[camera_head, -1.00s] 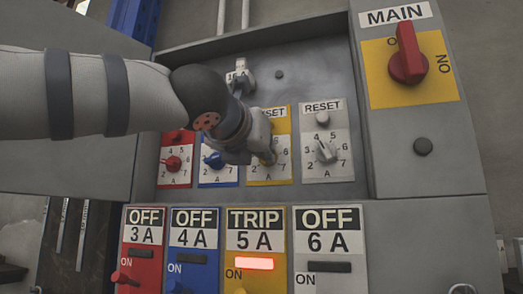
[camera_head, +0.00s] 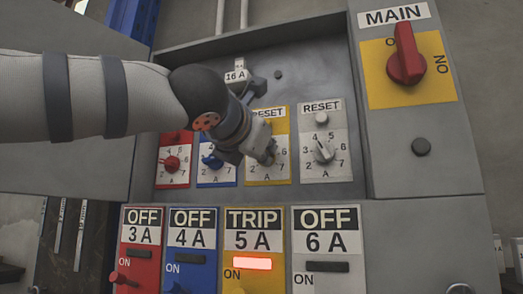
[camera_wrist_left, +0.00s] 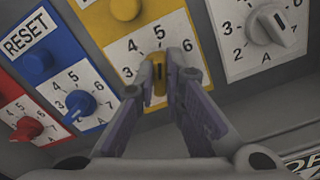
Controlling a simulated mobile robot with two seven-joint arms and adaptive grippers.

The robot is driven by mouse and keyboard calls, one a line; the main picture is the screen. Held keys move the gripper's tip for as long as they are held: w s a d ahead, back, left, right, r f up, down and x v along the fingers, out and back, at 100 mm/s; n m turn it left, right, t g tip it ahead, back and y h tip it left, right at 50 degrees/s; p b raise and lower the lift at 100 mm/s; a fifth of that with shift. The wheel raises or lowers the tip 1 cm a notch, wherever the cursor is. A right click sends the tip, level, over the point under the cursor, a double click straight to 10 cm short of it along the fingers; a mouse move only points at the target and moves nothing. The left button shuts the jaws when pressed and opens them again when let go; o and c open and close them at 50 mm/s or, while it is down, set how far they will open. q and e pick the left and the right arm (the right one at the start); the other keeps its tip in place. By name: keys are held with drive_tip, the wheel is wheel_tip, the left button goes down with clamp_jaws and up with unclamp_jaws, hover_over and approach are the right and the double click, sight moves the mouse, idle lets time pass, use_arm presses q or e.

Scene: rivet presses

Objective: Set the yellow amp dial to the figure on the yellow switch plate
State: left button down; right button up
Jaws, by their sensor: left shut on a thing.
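The yellow switch plate (camera_head: 258,250) in the lower row reads TRIP and 5 A, with a lit red lamp. The yellow amp dial (camera_wrist_left: 158,78) sits on its figured face (camera_head: 282,172) under a RESET label. My left gripper (camera_head: 266,156) is at this dial, mostly covering it in the head view. In the left wrist view, its two fingers (camera_wrist_left: 164,80) are shut on the dial's knob. The figures 3, 4 and 5 show around the dial, but its exact pointing is hard to read. My right gripper is not in view.
Red (camera_head: 171,163), blue (camera_head: 214,161) and white (camera_head: 324,150) dials stand beside the yellow one. Red, blue and white switch plates flank the yellow plate below. A red MAIN switch (camera_head: 407,62) is on the raised panel at right. The recess has side walls.

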use_arm(q)
drive_tip(key=shift+f, duration=0.15)
drive_tip(key=c, duration=1.7)
unclamp_jaws()
drive_tip(key=v, duration=1.2)
